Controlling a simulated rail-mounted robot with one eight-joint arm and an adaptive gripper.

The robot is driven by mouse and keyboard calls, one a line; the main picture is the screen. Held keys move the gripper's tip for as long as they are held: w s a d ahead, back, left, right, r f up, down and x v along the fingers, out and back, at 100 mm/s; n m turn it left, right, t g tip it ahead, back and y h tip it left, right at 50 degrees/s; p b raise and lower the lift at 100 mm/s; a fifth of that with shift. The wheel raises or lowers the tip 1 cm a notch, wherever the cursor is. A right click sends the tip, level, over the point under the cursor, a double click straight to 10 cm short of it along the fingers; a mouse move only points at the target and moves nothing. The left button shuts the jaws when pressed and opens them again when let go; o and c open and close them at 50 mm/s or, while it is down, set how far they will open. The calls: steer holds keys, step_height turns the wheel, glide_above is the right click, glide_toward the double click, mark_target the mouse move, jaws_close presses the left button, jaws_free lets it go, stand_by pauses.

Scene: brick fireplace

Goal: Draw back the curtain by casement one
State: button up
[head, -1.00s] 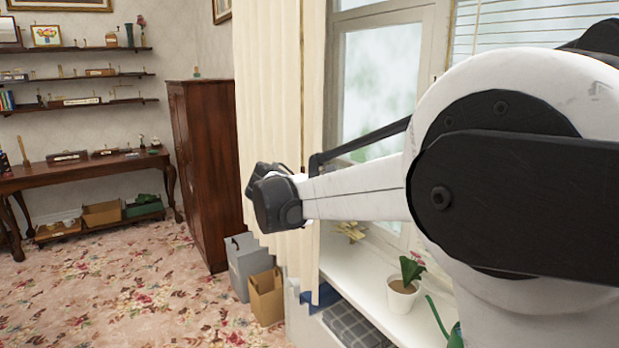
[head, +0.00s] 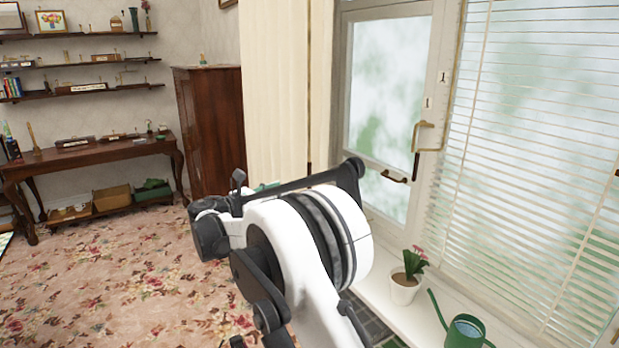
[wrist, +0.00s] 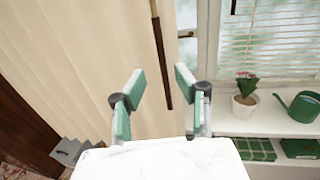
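The cream curtain (head: 275,90) hangs in folds left of the window in the head view and fills the left of the wrist view (wrist: 85,60). A thin brown rod (wrist: 159,55) hangs against it, near its right edge; its lower end shows in the wrist view. Casement one (head: 388,95) is right of the curtain, with figure 1 labels (head: 443,77) on its frame. My gripper (wrist: 160,80) is open, its green-padded fingers apart. The rod appears between the fingers, but contact is not visible. In the head view my arm hides most of the gripper.
A sill carries a potted plant (head: 404,285) and a green watering can (head: 465,330) at the right. White blinds (head: 530,140) cover the neighbouring window. A dark wardrobe (head: 210,130) stands left of the curtain. Grey boxes (wrist: 66,152) lie low left. The patterned floor is open at left.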

mark_target(309, 178)
steer(key=p+x, duration=0.2)
steer(key=x, duration=1)
steer(key=shift+w+d, duration=0.2)
steer(key=shift+d, duration=0.1)
steer(key=shift+c, duration=0.4)
jaws_close()
